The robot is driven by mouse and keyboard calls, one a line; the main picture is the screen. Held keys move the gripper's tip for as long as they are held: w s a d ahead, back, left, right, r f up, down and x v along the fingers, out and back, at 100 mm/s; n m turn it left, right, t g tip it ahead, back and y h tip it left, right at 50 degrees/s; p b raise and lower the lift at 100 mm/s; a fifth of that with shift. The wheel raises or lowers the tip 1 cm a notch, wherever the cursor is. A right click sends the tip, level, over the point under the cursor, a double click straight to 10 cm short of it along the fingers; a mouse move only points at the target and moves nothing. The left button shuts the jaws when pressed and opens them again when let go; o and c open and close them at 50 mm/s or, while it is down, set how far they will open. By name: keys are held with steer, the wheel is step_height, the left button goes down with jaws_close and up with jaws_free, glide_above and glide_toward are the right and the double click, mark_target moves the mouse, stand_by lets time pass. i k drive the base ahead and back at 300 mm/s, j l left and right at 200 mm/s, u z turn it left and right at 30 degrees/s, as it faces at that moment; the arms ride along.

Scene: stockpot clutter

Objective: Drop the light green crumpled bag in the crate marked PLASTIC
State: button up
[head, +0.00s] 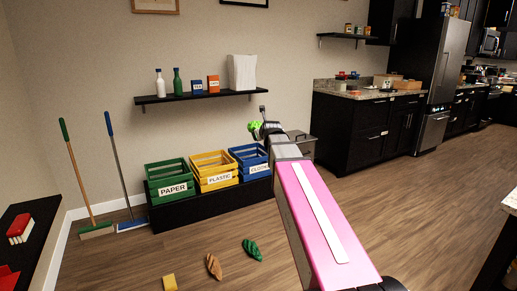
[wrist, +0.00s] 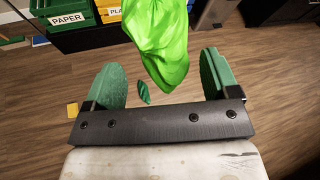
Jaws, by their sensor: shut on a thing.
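The light green crumpled bag (wrist: 160,42) fills the top middle of the wrist view, between and beyond the green finger pads. My gripper (wrist: 160,78) is shut on it. In the head view a small part of the bag (head: 254,126) shows beside my gripper (head: 263,128), which is raised and appears above the blue crate; how far apart they are in depth I cannot tell. The yellow crate marked PLASTIC (head: 215,181) stands in the middle of the row. In the wrist view its edge (wrist: 108,14) shows at the top, partly behind the bag.
The green PAPER crate (head: 172,190) is left of the yellow one, the blue crate (head: 255,168) right, all on a low black stand (head: 190,212). A shelf (head: 200,97) with bottles hangs above. A yellow block (head: 169,282) and crumpled brown and green items lie on the floor.

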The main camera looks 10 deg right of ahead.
mark_target(251, 247)
steer(key=i+l+z, duration=0.35)
steer(key=i, duration=0.15)
steer(key=i+l+z, duration=0.35)
steer(key=i, duration=0.15)
steer(key=i+l+z, duration=0.1)
steer(key=i, duration=0.55)
steer(key=i+l+z, duration=0.1)
steer(key=i, duration=0.6)
steer(key=i+u, duration=0.3)
steer(key=u, duration=0.15)
steer(key=i+l+u, duration=0.2)
steer(key=u, duration=0.25)
steer(key=i+l+u, duration=0.3)
steer(key=u, duration=0.15)
steer(key=i+l+u, duration=0.25)
steer(key=u, duration=0.25)
steer(key=i+l+u, duration=0.1)
steer(key=l+u, duration=0.8)
steer(key=i+j, duration=0.2)
steer(key=i, duration=0.2)
